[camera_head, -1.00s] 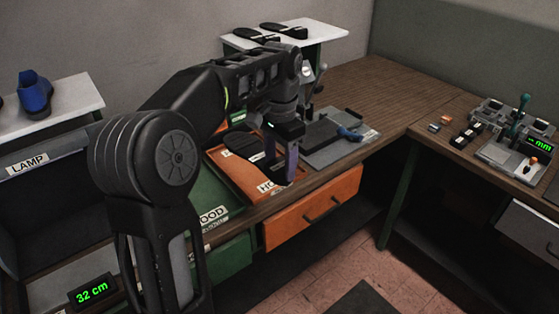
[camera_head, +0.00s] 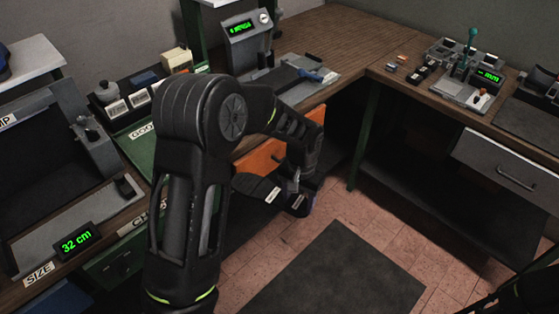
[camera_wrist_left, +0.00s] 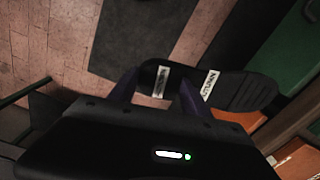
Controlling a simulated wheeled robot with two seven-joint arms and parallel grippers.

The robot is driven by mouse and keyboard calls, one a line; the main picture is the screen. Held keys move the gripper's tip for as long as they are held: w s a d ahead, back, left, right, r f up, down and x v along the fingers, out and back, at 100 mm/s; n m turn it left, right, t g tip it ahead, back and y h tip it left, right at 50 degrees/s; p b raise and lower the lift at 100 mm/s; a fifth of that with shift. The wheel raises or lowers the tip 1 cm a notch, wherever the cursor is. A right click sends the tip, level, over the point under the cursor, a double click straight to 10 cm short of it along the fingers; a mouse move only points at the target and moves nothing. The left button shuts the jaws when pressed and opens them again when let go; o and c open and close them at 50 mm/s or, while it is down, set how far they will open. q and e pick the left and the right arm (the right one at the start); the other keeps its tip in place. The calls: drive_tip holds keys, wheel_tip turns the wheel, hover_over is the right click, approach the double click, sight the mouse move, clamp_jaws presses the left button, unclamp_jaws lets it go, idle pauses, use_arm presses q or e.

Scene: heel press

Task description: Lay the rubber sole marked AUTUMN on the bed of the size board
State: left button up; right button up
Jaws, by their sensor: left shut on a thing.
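A black sole (camera_head: 258,188) with white labels is in my left gripper (camera_head: 296,183), held in the air in front of the orange drawer. The wrist view shows the sole (camera_wrist_left: 250,92) lying across between the purple fingers of the left gripper (camera_wrist_left: 156,92), its ridged end to the right. One label looks like AUTUMN, but it is small and turned. The size board (camera_head: 82,228), a long grey bed with a dark sliding block and a 32 cm display, lies on the bench at the left, apart from the sole. My right gripper is not in view.
The green tray (camera_head: 140,150) and label holders stand behind my left arm. The orange drawer (camera_head: 262,158) is close to the sole. A press with a green display (camera_head: 240,27) stands at the back. Open floor with a dark mat (camera_head: 335,275) lies in front.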

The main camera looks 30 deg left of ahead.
use_arm(q)
wheel_tip(320, 180, down, 14)
drive_tip(key=s+d+b, duration=0.2)
drive_tip(key=d+b, duration=0.1)
drive_tip(key=b, duration=0.5)
drive_tip(key=shift+n, duration=0.3)
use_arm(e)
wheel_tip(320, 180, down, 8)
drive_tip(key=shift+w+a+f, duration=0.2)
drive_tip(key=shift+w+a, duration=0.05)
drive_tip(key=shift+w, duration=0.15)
use_arm(q)
drive_tip(key=shift+a+r, duration=0.1)
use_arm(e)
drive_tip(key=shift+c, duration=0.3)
